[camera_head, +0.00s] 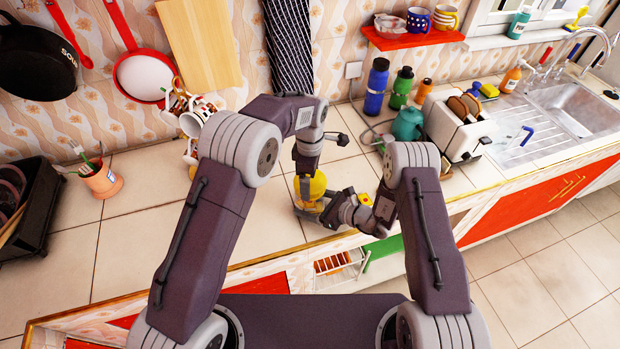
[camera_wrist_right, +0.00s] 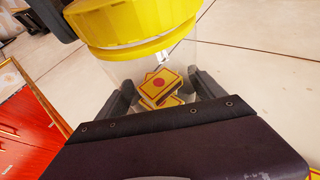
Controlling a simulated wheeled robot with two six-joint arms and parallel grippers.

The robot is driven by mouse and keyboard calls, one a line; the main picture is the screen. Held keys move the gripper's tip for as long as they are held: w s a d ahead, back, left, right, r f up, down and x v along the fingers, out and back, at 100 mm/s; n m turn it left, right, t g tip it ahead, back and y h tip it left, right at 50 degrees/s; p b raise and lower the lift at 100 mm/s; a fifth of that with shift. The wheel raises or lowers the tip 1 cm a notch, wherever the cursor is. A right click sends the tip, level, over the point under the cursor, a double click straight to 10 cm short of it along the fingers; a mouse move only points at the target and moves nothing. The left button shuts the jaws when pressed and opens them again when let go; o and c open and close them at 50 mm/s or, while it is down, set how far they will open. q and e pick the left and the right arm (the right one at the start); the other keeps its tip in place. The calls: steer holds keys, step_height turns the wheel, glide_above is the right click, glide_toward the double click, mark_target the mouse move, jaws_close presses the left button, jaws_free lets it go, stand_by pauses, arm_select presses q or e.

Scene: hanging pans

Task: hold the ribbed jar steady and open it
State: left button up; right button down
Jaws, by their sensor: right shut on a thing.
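The jar has a yellow ribbed lid (camera_wrist_right: 135,28) and a clear body (camera_wrist_right: 180,62). It stands upright on the counter in the head view, its yellow lid (camera_head: 312,186) partly covered by my arms. Small yellow boxes with a red dot (camera_wrist_right: 160,86) show through the clear wall. My right gripper (camera_wrist_right: 162,82) is shut on the jar body below the lid, one finger on each side. My left gripper (camera_head: 308,165) points down at the lid from above. Its fingertips are hidden, so I cannot tell whether it grips the lid.
A toaster (camera_head: 458,128), a teal pot (camera_head: 407,124) and bottles (camera_head: 376,88) stand to the right. Mugs on a rack (camera_head: 195,115) and an orange cup (camera_head: 101,180) are to the left. The tiled counter (camera_head: 150,235) at front left is clear.

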arm_select(q)
steer(key=shift+r, duration=0.2)
stand_by(0.4)
steer(key=shift+r, duration=0.9)
step_height(320, 180, up, 4)
steer(key=shift+r, duration=0.1)
arm_select(e)
jaws_free()
arm_select(q)
steer(key=shift+f+b, duration=0.65)
steer(key=shift+f, duration=0.05)
arm_select(e)
steer(key=v, duration=1.1)
steer(key=shift+w, duration=0.15)
steer(key=shift+s+d+r, duration=0.2)
steer(key=shift+s+d, duration=0.15)
steer(key=shift+d, duration=0.1)
